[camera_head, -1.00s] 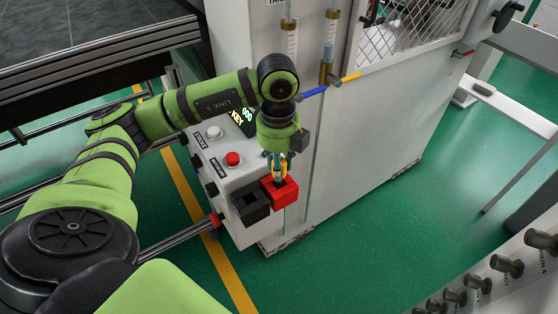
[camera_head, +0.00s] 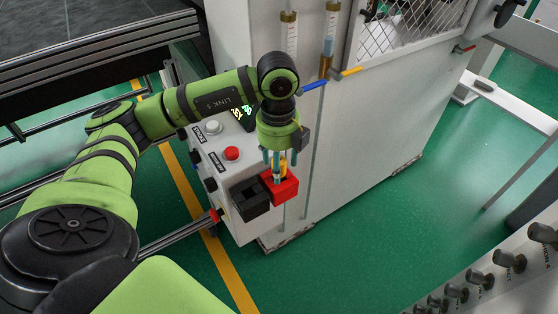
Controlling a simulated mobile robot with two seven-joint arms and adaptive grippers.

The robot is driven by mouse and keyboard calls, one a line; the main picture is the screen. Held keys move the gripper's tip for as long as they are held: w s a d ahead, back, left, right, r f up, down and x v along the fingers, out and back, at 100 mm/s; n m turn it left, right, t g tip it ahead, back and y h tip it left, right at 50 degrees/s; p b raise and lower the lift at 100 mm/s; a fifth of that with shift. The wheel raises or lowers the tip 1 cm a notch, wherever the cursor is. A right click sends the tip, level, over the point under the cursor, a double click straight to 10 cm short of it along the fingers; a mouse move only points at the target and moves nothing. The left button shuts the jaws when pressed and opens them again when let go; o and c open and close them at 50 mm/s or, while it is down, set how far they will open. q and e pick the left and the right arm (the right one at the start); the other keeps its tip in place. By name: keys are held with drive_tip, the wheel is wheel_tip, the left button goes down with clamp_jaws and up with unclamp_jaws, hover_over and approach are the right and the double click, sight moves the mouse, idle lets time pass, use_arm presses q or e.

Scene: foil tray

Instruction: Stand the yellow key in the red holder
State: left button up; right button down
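The red holder (camera_head: 283,192) is a small block on the front of a light grey control box. The yellow key (camera_head: 283,167) stands about upright at the red holder, its lower end hidden in or behind the holder's top. My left gripper (camera_head: 280,163) is right above the holder, pointing down. Its bluish fingers are spread apart around the key's upper part, with a gap visible. My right gripper is not in view.
A black holder (camera_head: 250,200) sits just left of the red one. The control box (camera_head: 220,165) has a red button (camera_head: 231,153) and a white button (camera_head: 213,127). A tall white cabinet (camera_head: 365,140) stands close behind on the right.

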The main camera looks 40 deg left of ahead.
use_arm(q)
wheel_tip(320, 180, up, 12)
idle(0.5)
drive_tip(key=shift+a, duration=0.1)
idle(0.4)
